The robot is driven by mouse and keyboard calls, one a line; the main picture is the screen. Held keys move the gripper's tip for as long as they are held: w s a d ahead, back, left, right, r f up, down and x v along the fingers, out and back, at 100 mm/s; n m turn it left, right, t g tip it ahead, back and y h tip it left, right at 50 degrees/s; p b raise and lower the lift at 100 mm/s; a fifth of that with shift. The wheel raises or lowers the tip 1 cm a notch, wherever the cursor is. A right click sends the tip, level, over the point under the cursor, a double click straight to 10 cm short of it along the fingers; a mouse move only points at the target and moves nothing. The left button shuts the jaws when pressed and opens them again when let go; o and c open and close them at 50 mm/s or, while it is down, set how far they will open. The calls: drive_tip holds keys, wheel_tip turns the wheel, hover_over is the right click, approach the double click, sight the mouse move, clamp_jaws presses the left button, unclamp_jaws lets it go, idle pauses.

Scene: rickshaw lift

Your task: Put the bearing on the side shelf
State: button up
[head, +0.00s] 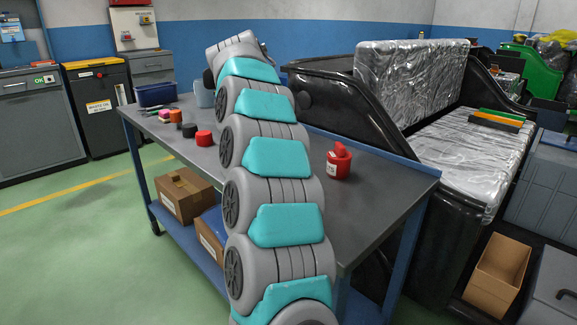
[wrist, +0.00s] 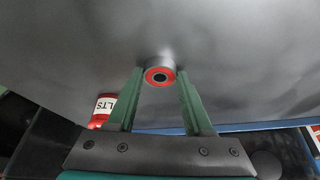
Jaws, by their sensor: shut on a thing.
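The bearing (wrist: 160,69), a small grey cylinder with a red ring and a dark centre, is in the wrist view. It sits between the green fingertips of my gripper (wrist: 160,77), which is shut on it. A grey surface fills the view behind it; I cannot tell whether the bearing touches it. In the head view my arm rises in front of the grey-topped workbench (head: 385,187) and hides the gripper and bearing. I cannot tell for sure which surface is the side shelf; a blue lower shelf (head: 178,232) shows under the bench.
A red container (head: 338,163) stands on the bench; a red labelled one (wrist: 103,106) shows in the wrist view. Small red and black pieces (head: 204,138) and a blue bin (head: 156,94) are at the left. Boxes (head: 185,194) fill part of the lower shelf. A black rickshaw (head: 335,105) stands behind.

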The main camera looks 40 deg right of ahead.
clamp_jaws()
drive_tip(key=shift+r, duration=1.75)
drive_tip(key=shift+s+a+b, duration=0.3)
drive_tip(key=shift+s+a, duration=0.05)
drive_tip(key=shift+s, duration=0.25)
drive_tip(key=shift+s+a+b, duration=0.3)
drive_tip(key=shift+s+a, duration=0.05)
drive_tip(key=shift+s, duration=0.2)
drive_tip(key=s+a+b, duration=0.1)
drive_tip(key=s+a, duration=0.1)
drive_tip(key=s, duration=0.2)
drive_tip(key=s+a+r+b, duration=0.1)
drive_tip(key=s+a, duration=0.1)
drive_tip(key=s, duration=0.1)
drive_tip(key=s+a+b, duration=0.1)
drive_tip(key=s+a, duration=0.1)
drive_tip(key=s, duration=0.2)
drive_tip(key=shift+s+a+r, duration=0.25)
drive_tip(key=shift+s+a, duration=0.05)
drive_tip(key=shift+a, duration=0.05)
